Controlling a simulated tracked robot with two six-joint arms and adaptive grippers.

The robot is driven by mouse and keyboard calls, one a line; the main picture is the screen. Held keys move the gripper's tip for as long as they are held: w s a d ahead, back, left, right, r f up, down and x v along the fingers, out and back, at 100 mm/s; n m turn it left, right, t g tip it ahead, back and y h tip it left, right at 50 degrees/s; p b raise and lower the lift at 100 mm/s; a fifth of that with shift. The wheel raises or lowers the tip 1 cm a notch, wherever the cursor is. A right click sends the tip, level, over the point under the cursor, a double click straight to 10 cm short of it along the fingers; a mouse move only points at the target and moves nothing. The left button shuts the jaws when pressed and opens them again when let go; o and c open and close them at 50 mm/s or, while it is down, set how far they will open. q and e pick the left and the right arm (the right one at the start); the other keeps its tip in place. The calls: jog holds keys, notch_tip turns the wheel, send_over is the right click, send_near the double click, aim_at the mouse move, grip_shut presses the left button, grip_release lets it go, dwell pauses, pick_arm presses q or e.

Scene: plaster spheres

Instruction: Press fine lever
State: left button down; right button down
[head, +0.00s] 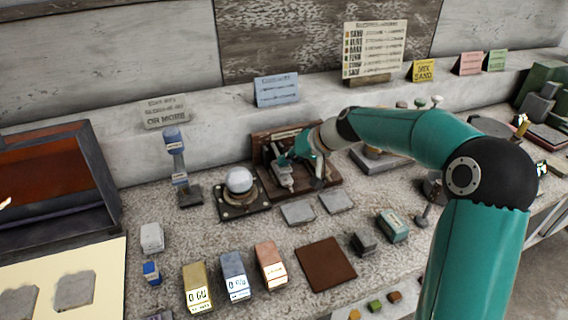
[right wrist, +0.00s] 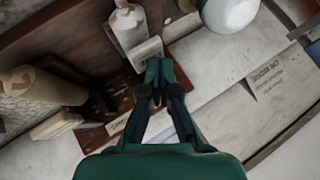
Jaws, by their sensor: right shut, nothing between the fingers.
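A dark brown wooden stand (head: 326,178) with a grey metal lever-like piece (head: 281,176) stands at the back middle of the bench. I cannot tell for sure which part is the fine lever. My right gripper (head: 291,159) is over this stand, close beside the grey piece, and partly hides it. In the right wrist view the gripper (right wrist: 158,82) is shut and empty. Its tips are close to a pale block (right wrist: 148,52) at the foot of a whitish cylinder (right wrist: 128,24); I cannot tell whether they touch. My left gripper is not in view.
A pale sphere (head: 239,181) sits on a dark base just left of the stand. Two grey tiles (head: 298,212) lie in front, with a brown square (head: 326,264) nearer. Yellow, blue and orange labelled blocks (head: 235,275) stand front left. A blue-topped post (head: 174,147) stands further left.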

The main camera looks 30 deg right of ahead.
jog(key=shift+f+b, duration=0.4)
jog(key=shift+f, duration=0.15)
dwell(0.9)
jog(key=shift+r+p, duration=1.3)
jog(key=shift+r, duration=0.7)
jog(key=shift+r+p, duration=1.85)
jog(key=shift+r, duration=0.65)
